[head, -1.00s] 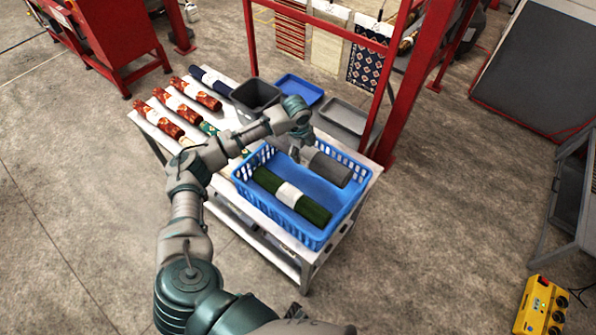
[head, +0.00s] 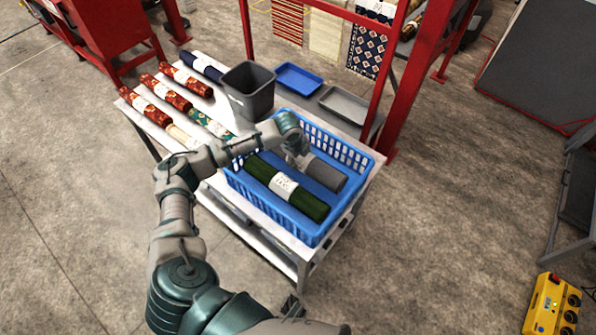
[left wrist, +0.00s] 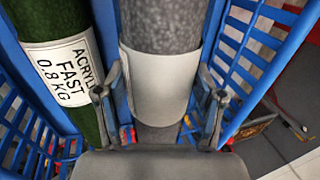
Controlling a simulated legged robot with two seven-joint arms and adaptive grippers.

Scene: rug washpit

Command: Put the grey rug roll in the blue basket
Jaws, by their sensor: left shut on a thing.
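The grey rug roll (head: 325,173) is inside the blue basket (head: 308,230), beside the green roll, with its white band partly hidden by my left gripper. My left gripper (head: 298,160) reaches down into the basket and is shut on the grey roll at its band. In the left wrist view the grey roll (left wrist: 165,30) lies between the two fingers (left wrist: 160,118), which touch the sides of its white band. Whether the roll rests on the basket floor cannot be told. My right gripper is not in view.
A green roll (head: 305,203) with a white label lies in the basket's near part. Left on the table are several red patterned rolls (head: 165,95), a navy roll (head: 203,66) and a dark bin (head: 248,90). A blue tray (head: 298,78) and grey tray (head: 343,103) lie behind.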

